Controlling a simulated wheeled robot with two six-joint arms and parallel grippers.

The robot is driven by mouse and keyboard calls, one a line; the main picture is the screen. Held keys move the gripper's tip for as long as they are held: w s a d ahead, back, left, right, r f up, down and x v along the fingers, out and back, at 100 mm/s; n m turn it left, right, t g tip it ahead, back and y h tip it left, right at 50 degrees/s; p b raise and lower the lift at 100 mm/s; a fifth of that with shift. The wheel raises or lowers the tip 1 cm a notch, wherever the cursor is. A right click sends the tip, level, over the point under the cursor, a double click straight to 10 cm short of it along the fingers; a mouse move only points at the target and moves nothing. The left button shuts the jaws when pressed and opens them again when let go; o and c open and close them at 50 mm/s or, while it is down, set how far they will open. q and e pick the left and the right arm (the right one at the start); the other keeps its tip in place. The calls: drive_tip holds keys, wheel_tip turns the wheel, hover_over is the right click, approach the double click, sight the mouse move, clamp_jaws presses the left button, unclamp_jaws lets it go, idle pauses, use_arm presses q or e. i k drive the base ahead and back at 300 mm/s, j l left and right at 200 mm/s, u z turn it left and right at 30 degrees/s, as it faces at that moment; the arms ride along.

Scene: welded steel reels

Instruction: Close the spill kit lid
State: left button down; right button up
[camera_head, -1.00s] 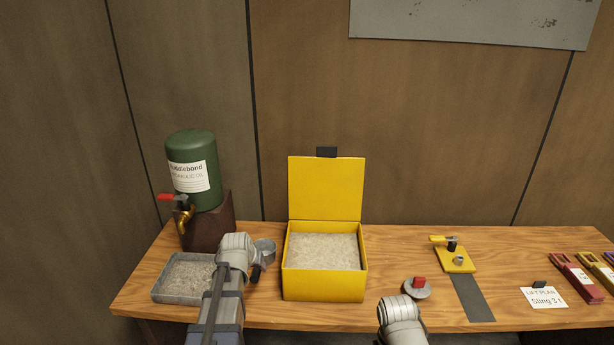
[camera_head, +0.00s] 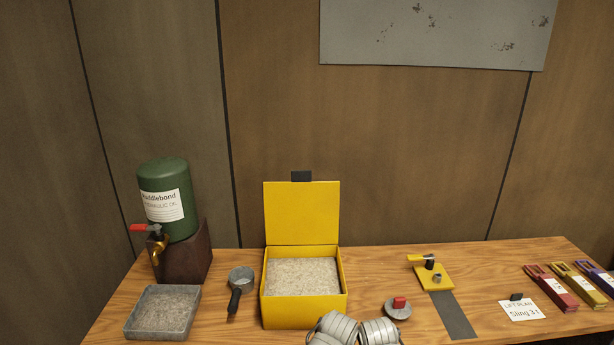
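The yellow spill kit box (camera_head: 304,310) stands on the wooden bench, full of pale granular material (camera_head: 303,277). Its lid (camera_head: 302,212) is open, standing upright at the back, with a dark tab (camera_head: 301,176) on its top edge. Grey rounded parts of my arms show at the bottom edge, just in front of the box's lower right corner. The fingers of both my grippers are out of view.
A scoop with a dark handle (camera_head: 235,300) lies left of the box, beside a grey tray (camera_head: 131,327) of granules. A green oil drum (camera_head: 163,224) with a tap stands behind. Right are a red-knobbed disc (camera_head: 398,309), a yellow plate (camera_head: 430,277) and a card (camera_head: 522,310).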

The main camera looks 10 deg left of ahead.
sight(299, 211)
drive_tip(key=i+l+u, duration=0.1)
drive_tip(key=l, duration=0.35)
drive_tip(key=i+l+u, duration=0.1)
drive_tip(key=i+l, duration=0.15)
drive_tip(key=l, duration=0.2)
drive_tip(key=i+l+u, duration=0.1)
drive_tip(key=l, duration=0.35)
drive_tip(key=i+l+u, duration=0.1)
drive_tip(key=l, duration=0.35)
drive_tip(key=i+l+u, duration=0.1)
drive_tip(key=i+l, duration=0.15)
drive_tip(key=l, duration=0.25)
drive_tip(key=i+l+u, duration=0.1)
drive_tip(key=l, duration=0.4)
